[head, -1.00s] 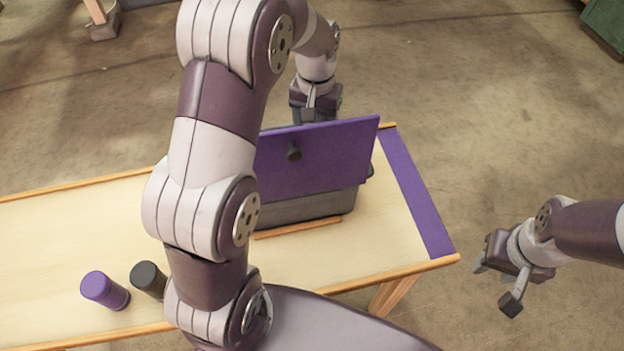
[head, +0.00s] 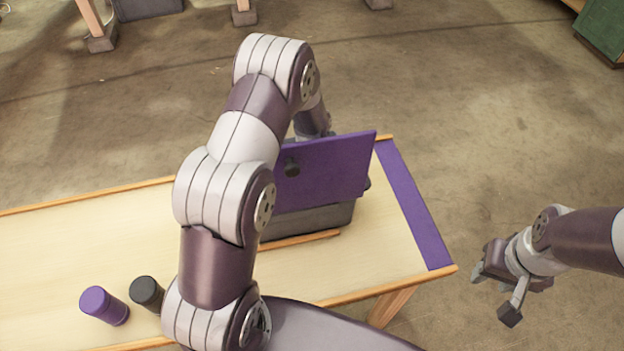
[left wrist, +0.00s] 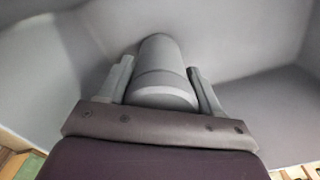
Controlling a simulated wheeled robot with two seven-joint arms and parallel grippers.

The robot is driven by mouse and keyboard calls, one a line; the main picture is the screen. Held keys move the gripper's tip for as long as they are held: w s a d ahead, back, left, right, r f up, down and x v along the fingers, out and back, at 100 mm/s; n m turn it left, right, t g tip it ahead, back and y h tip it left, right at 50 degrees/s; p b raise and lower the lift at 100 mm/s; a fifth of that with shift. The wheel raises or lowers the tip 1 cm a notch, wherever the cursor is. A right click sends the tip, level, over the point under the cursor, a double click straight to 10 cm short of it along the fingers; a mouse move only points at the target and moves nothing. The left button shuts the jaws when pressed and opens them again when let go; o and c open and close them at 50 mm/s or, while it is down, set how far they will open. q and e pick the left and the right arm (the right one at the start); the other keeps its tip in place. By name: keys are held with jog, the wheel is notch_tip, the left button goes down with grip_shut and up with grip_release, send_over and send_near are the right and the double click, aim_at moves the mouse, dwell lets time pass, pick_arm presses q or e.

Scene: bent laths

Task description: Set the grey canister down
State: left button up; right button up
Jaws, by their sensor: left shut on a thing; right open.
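The grey canister (left wrist: 160,85) shows in the left wrist view, between the two fingers of my left gripper (left wrist: 158,68), which is shut on it. Smooth grey walls and a grey floor surround it, like the inside of a bin. I cannot tell whether the canister touches the floor. In the head view the canister and my left gripper are hidden behind the raised purple panel (head: 335,170) and my arm. My right gripper (head: 494,293) is open and empty, off the table's right end.
A purple canister (head: 104,306) and a black canister (head: 147,292) lie or stand front left. A purple strip (head: 415,205) marks the right end.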

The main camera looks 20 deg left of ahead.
pick_arm(q)
jog(key=o, duration=1.2)
notch_tip(320, 180, up, 12)
jog(key=shift+r+b, duration=0.1)
jog(key=shift+b, duration=0.3)
